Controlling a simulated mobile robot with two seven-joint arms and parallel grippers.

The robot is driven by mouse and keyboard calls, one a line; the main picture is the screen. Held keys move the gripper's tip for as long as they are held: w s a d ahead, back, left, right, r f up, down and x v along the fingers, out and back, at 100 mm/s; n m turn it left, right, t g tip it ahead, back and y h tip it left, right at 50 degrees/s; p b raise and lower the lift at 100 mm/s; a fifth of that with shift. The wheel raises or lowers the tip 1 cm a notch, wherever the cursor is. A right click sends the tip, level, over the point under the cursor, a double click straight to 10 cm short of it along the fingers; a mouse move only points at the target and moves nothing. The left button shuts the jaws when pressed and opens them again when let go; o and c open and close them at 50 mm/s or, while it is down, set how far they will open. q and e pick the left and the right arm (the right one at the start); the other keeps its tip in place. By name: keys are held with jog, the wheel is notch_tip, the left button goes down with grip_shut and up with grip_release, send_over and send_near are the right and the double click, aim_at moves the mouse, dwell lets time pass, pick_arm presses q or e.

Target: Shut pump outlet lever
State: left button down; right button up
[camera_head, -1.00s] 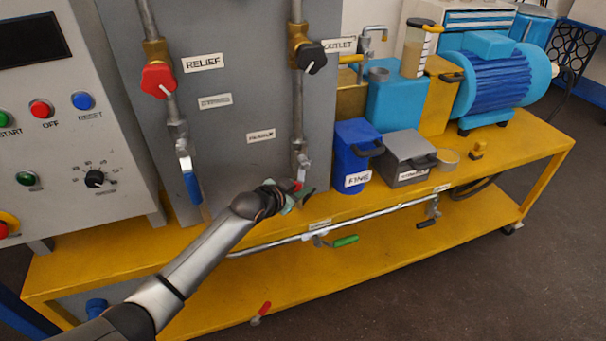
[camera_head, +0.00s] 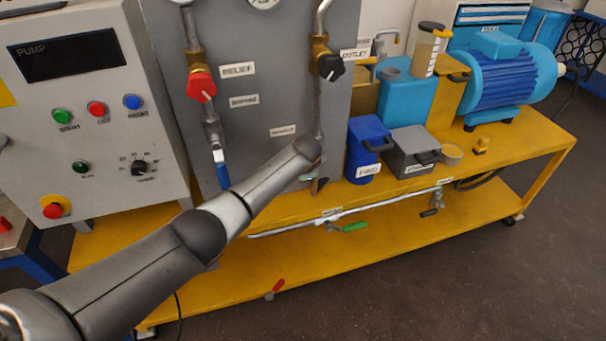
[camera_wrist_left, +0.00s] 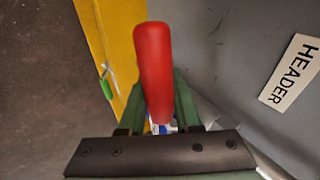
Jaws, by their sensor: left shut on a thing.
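In the left wrist view a red lever handle (camera_wrist_left: 153,70) stands between the green fingers of my left gripper (camera_wrist_left: 158,92), which is shut on it. A white HEADER label (camera_wrist_left: 292,73) is on the grey panel to its right. In the head view my left forearm hides the red handle and most of the gripper, at the lower end of the pipe below the OUTLET label (camera_head: 354,54). A black knob (camera_head: 331,67) is higher on that pipe. I cannot read a label naming the pump outlet lever. My right gripper is not in view.
A blue-handled lever (camera_head: 222,172) hangs left of my forearm, below a red knob (camera_head: 201,86). A green lever (camera_head: 355,227) is on the low front pipe. Blue (camera_head: 368,150) and grey (camera_head: 413,152) containers stand right of the panel. The floor at lower right is clear.

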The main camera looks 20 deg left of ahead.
pick_arm(q)
jog(key=shift+a+r+g+y, duration=0.2)
jog(key=shift+r+g+y, duration=0.2)
jog(key=shift+y, duration=0.1)
dwell(0.3)
jog(key=c, duration=0.6)
grip_release()
jog(key=shift+s+r, duration=0.1)
jog(key=shift+s+d+r+p, duration=0.2)
jog(key=shift+r+p, duration=0.3)
jog(key=p+v, duration=0.2)
jog(key=v, duration=0.9)
jog(key=shift+p, duration=0.3)
jog(key=shift+s, duration=0.15)
